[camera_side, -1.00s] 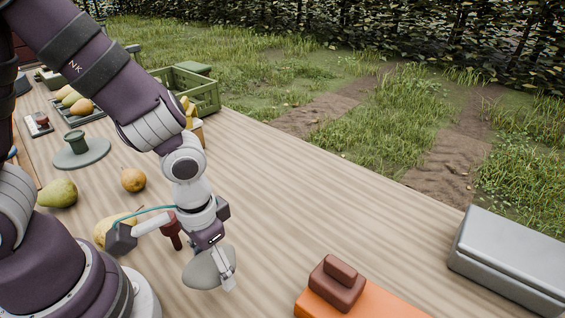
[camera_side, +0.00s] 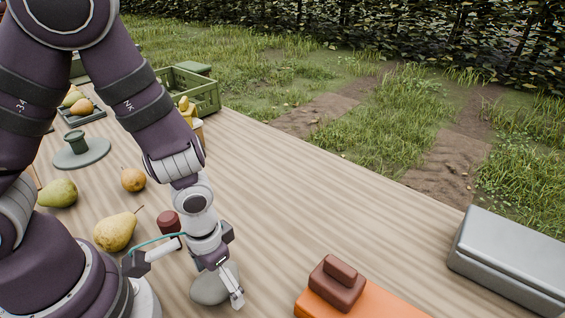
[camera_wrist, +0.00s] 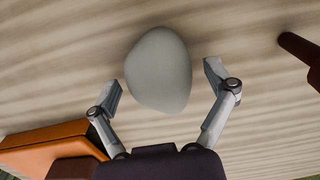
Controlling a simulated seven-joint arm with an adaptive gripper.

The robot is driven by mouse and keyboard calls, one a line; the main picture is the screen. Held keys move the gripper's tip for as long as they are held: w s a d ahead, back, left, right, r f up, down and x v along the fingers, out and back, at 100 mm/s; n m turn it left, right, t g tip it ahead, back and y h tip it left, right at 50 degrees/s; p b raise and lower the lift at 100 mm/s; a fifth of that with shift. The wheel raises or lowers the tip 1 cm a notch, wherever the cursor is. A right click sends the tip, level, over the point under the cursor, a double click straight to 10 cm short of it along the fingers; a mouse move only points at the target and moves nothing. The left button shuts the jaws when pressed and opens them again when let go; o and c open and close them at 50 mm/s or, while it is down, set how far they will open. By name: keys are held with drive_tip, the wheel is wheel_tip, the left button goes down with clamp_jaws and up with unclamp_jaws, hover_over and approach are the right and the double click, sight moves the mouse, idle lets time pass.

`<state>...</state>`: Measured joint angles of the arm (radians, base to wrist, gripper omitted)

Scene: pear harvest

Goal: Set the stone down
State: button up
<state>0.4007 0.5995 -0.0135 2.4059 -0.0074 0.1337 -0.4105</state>
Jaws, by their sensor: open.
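The grey, smooth stone (camera_side: 208,289) is at the front of the wooden table, partly hidden behind my gripper (camera_side: 228,292). In the wrist view the stone (camera_wrist: 159,68) sits over the wood between and slightly beyond the fingertips. My gripper (camera_wrist: 162,82) is open there, with a gap visible between each finger and the stone. The stone appears to rest on the table top.
A dark red object (camera_side: 168,223) stands just behind my gripper. A yellow pear (camera_side: 116,232) lies to the left. An orange box (camera_side: 385,304) with a brown block (camera_side: 337,284) is at right, and a grey case (camera_side: 510,255) beyond. The middle table is clear.

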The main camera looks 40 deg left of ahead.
sight(216, 274)
drive_tip(key=a+r+t, duration=0.2)
drive_tip(key=a+r, duration=0.1)
drive_tip(key=r, duration=0.7)
drive_tip(key=a+r+t, duration=0.3)
drive_tip(key=a+r, duration=0.1)
drive_tip(key=r, duration=0.6)
drive_tip(key=shift+w+r+t, duration=0.25)
drive_tip(key=shift+r+t, duration=0.05)
